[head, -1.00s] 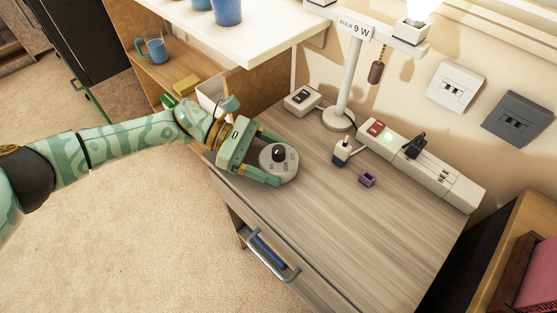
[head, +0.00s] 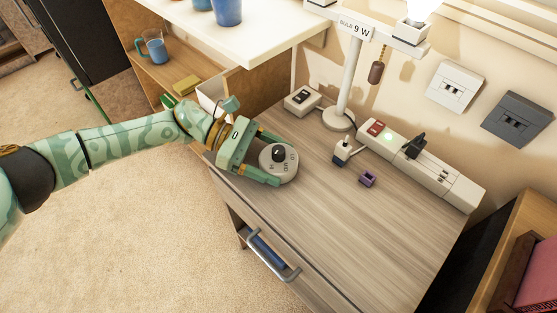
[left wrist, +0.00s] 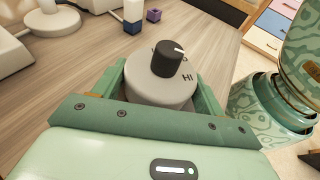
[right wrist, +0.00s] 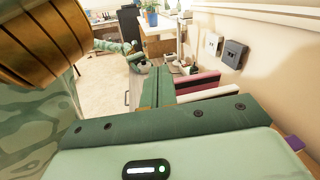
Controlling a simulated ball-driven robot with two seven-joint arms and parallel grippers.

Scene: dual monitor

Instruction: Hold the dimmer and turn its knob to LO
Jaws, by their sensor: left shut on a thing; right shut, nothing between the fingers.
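The dimmer (head: 290,175) is a round light-grey disc with a black knob (head: 279,153) on top, lying on the wooden desk. LO, MED and HI are marked around the knob. In the left wrist view the dimmer body (left wrist: 150,95) sits between my fingers; the knob (left wrist: 167,58) has a white pointer line towards the right, and HI is readable below it. Other marks are partly hidden by the knob. My left gripper (head: 270,160) is shut on the dimmer's sides. My right gripper (right wrist: 158,75) is shut and empty, seen only in the right wrist view, away from the dimmer.
A lamp (head: 343,80), a switch box (head: 302,99), a white plug-like item (head: 342,151), a purple cube (head: 367,179) and a power strip (head: 440,173) stand on the desk (head: 335,220). The desk's front right is clear. A shelf (head: 260,45) rises behind.

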